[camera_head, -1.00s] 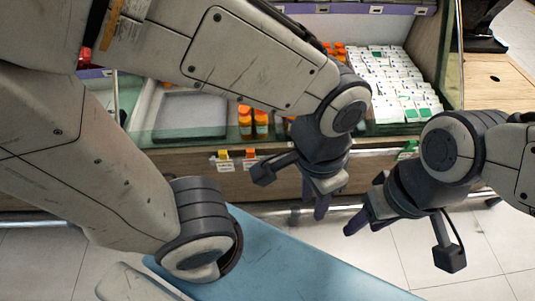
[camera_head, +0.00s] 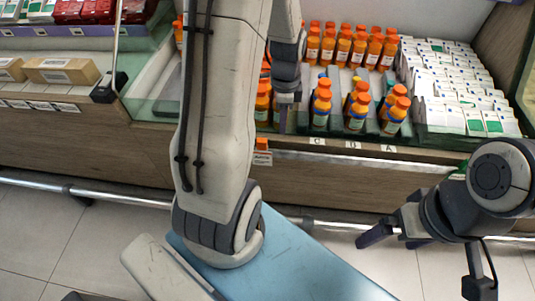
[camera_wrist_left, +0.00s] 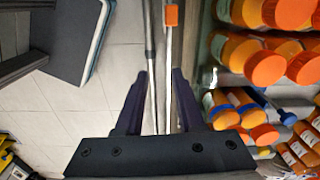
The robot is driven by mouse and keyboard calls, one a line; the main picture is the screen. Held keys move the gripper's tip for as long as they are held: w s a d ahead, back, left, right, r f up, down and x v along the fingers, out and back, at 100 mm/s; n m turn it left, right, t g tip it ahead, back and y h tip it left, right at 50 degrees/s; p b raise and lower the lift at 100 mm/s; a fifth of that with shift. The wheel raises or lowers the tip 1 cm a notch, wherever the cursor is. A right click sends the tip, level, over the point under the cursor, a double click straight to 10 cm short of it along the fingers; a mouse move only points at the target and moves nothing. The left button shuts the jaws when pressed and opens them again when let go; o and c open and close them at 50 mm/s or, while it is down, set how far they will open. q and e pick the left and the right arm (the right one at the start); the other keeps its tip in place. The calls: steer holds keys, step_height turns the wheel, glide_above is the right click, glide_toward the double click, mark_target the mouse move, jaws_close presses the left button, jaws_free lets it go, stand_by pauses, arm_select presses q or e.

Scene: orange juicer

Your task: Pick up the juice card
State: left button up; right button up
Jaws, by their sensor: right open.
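A small orange card (camera_head: 262,144) with a white label below it sits on the shelf's front edge, left of the letter labels. This may be the juice card. In the left wrist view, an orange tag (camera_wrist_left: 171,15) shows at the top on the shelf rail. My left gripper (camera_head: 286,112) hangs near the shelf front, above and right of the card in the picture. Its two fingers (camera_wrist_left: 158,95) are apart with nothing between them. My right gripper (camera_head: 393,234) is open and empty, low at the right, in front of the shelf.
Orange-capped juice bottles (camera_head: 350,52) stand in rows behind the edge, close to my left gripper. White boxes (camera_head: 455,85) fill the right bay. A metal rail (camera_head: 320,225) runs below the shelf. The tiled floor in front (camera_head: 50,235) is clear.

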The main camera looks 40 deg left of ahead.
arm_select(q)
steer(key=b, duration=0.2)
glide_above(262, 146)
steer(key=w, duration=0.1)
steer(key=shift+m, duration=0.3)
steer(key=f, duration=0.6)
steer(key=shift+a+f, duration=0.1)
steer(key=shift+a, duration=0.25)
step_height(262, 146, down, 4)
steer(key=shift+r, duration=0.15)
steer(key=shift+s+f+b, duration=0.1)
steer(key=shift+f+b, duration=1.05)
steer(key=shift+f, duration=1.9)
jaws_close()
arm_select(e)
step_height(262, 146, down, 6)
steer(key=shift+r, duration=0.25)
